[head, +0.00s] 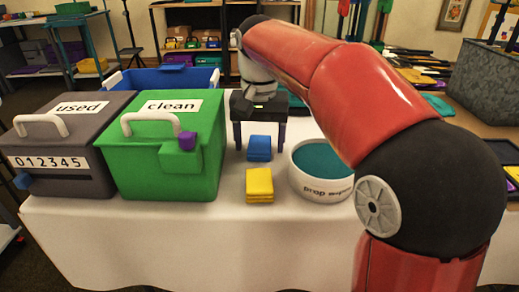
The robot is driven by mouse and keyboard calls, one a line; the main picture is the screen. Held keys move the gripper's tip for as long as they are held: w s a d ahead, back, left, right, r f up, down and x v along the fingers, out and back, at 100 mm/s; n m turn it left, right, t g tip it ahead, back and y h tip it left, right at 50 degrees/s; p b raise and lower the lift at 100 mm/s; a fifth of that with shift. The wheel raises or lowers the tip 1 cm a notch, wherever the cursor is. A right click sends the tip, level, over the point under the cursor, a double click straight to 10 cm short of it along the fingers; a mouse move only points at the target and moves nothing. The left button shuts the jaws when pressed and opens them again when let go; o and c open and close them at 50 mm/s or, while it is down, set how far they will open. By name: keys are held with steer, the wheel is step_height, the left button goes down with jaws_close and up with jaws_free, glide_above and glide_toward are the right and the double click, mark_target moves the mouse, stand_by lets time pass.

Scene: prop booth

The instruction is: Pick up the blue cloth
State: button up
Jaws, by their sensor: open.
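The blue cloth (259,143) lies folded in a small stack on the white-covered table, behind a folded yellow cloth (259,181). My gripper (260,149) points down with its two dark fingers wide apart. In the head view one finger is to the left of the blue cloth and the other to its right, with clear gaps on both sides. The gripper is open and holds nothing. From this one view I cannot tell whether the fingertips are beside the cloth or behind and above it.
A green box marked "clean" (163,160) and a grey box marked "used" (66,165) stand left. A round white tub (312,186) with a teal inside stands close right of the cloths. A blue bin (134,83) is behind. The table's front strip is clear.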

steer(key=c, duration=1.1)
steer(key=shift+o, duration=0.2)
steer(key=shift+r, duration=0.2)
